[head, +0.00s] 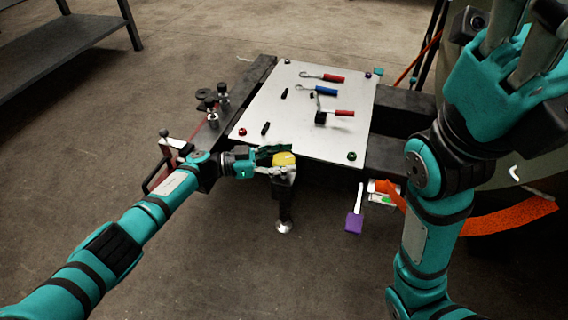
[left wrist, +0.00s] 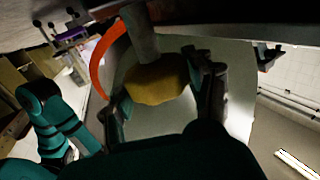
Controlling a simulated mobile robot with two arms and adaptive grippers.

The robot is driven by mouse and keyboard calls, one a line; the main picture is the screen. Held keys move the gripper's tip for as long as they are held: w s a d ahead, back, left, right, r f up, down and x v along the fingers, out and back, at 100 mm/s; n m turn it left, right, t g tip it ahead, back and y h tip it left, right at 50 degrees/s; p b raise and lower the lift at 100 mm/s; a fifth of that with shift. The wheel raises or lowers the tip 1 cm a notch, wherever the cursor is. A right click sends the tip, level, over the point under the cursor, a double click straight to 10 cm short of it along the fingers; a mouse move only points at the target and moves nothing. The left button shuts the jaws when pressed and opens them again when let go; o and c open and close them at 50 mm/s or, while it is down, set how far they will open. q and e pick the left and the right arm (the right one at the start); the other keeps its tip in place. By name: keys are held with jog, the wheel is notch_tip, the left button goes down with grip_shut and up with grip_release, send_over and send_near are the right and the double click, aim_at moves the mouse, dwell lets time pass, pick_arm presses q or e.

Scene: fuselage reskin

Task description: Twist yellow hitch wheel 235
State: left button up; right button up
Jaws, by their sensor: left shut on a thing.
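The yellow hitch wheel (head: 284,160) sits at the front edge of the work stand, on top of a dark post with a round foot. In the left wrist view the wheel (left wrist: 157,80) shows as a yellow disc under a grey shaft. My left gripper (head: 280,160) reaches it from the left and is shut on it, with a finger on each side; the fingers (left wrist: 165,90) also flank it in the left wrist view. My right arm (head: 430,200) rises at the right, and its hand (head: 505,70) is large at the upper right; its jaw state is unclear.
A pale metal plate (head: 290,115) lies on the stand with red-handled (head: 344,113) and blue-handled tools (head: 325,89). A purple-ended tool (head: 354,222) and an orange strip (head: 510,217) are at the right. A dark shelf (head: 60,45) stands upper left. The floor at front is clear.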

dwell(0.3)
pick_arm(q)
jog(key=o, duration=1.2)
jog(key=a, duration=0.7)
jog(key=shift+s+a, duration=0.2)
jog(key=shift+s, duration=0.2)
jog(key=shift+f, duration=0.1)
